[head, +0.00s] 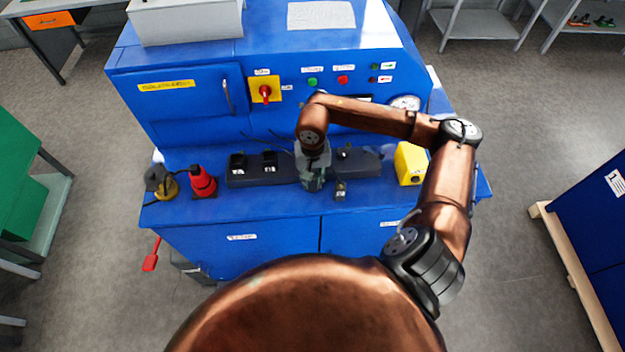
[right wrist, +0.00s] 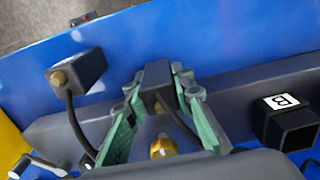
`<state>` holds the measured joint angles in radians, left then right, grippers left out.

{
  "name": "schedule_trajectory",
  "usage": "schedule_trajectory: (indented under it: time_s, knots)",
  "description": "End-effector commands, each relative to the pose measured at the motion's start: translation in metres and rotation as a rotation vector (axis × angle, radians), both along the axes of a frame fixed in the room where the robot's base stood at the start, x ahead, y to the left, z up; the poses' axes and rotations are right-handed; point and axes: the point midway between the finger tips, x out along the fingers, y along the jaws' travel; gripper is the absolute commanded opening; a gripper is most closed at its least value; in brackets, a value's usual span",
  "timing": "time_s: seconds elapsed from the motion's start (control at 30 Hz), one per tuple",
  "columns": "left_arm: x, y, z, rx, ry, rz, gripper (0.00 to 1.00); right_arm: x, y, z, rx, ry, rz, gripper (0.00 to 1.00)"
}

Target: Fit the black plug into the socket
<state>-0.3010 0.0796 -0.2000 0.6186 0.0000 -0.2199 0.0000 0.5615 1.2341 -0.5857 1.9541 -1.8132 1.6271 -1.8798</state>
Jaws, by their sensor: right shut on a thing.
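My right gripper (head: 313,183) is over the long dark rail on the blue machine's ledge. In the right wrist view its green-padded fingers (right wrist: 160,95) are shut on a black plug (right wrist: 158,101) with a brass cable end (right wrist: 163,146). Whether the plug touches the rail is hidden. A black socket block marked B (right wrist: 290,123) stands beside it in the wrist view; it also shows in the head view (head: 270,161). Another black block (head: 238,162) stands further left. A second dark plug with a cable (head: 340,190) lies near the front edge, also in the wrist view (right wrist: 80,73). My left gripper is out of view.
The dark rail (head: 290,168) runs along the ledge. A small grey lever (right wrist: 38,164) sits on the rail's other side. A red connector (head: 203,181) and a yellow-black one (head: 161,182) stand at left. A yellow box (head: 410,164) stands at right, close to my arm.

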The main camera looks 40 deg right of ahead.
Motion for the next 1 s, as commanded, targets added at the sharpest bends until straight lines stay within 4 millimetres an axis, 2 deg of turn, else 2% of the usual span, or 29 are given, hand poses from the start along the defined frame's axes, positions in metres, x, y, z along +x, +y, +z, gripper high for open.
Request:
schedule_trajectory:
  time_s: [0.17, 0.2, 0.43, 0.7, 0.83, 1.0]
  knots:
    - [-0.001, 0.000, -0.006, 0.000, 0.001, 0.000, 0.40, 0.000, 0.000, -0.004, 0.000, 0.000, 0.000, 0.00]
    - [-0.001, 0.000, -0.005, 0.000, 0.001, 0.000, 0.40, 0.000, 0.000, -0.003, 0.000, 0.000, 0.000, 0.24]
    - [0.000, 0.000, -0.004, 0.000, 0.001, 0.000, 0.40, 0.000, 0.000, -0.002, 0.000, 0.000, 0.000, 0.40]
    - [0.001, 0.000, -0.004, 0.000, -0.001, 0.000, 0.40, 0.000, 0.000, -0.002, 0.000, 0.000, 0.000, 0.40]
    - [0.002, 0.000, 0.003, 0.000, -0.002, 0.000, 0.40, 0.000, 0.000, 0.003, 0.000, 0.000, 0.000, 0.40]
    - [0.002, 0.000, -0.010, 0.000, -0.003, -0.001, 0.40, 0.002, -0.001, 0.029, -0.002, -0.007, 0.002, 0.40]
